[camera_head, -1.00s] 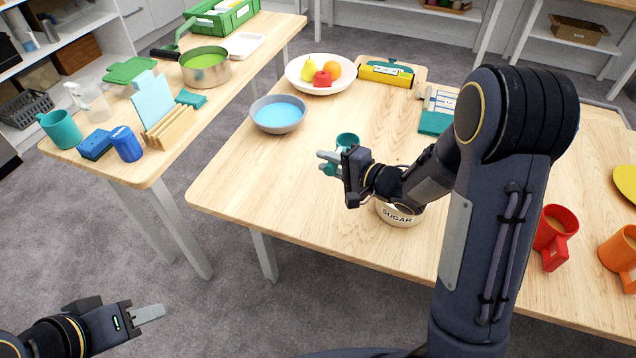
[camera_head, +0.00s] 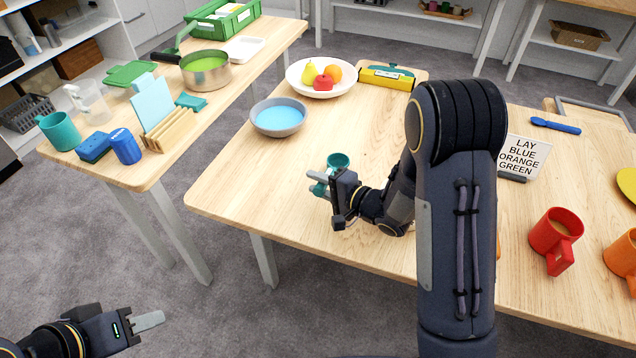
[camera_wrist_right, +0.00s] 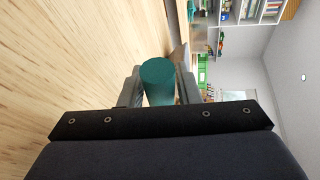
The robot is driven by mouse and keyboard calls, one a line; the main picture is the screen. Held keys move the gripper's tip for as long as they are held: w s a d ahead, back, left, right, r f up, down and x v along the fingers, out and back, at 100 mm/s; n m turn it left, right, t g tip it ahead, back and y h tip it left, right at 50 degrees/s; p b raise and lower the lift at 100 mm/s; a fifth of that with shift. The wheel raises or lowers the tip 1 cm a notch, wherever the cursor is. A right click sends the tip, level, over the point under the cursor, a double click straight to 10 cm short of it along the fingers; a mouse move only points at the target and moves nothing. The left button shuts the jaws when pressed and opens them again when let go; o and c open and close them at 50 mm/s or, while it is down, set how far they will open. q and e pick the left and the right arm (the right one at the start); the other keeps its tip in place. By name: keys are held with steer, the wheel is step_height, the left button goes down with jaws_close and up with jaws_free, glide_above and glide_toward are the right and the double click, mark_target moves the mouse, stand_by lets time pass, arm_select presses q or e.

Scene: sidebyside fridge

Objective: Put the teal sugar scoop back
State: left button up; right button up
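The teal sugar scoop (camera_head: 338,160) is held at the right gripper (camera_head: 319,184) above the left part of the middle table, its round cup showing just past the fingers. In the right wrist view the teal scoop (camera_wrist_right: 158,80) sits between the two grey fingers of that gripper (camera_wrist_right: 160,88), which are shut on it. The sugar pot is hidden behind my right arm in the head view now. My left gripper (camera_head: 150,320) is low at the bottom left, away from the tables, with nothing seen in it; only one finger shows clearly.
A blue-filled bowl (camera_head: 279,117) and a white fruit plate (camera_head: 300,77) stand beyond the scoop. A sign (camera_head: 522,155) and red mug (camera_head: 556,240) stand right of my arm. The side table (camera_head: 185,140) at left is crowded. The front left of the middle table is clear.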

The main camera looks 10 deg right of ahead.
steer(key=shift+o, duration=1.2)
steer(key=shift+a+f, duration=0.1)
steer(key=v, duration=0.7)
steer(key=shift+d, duration=0.25)
steer(key=shift+s+d, duration=0.15)
steer(key=shift+s, duration=0.15)
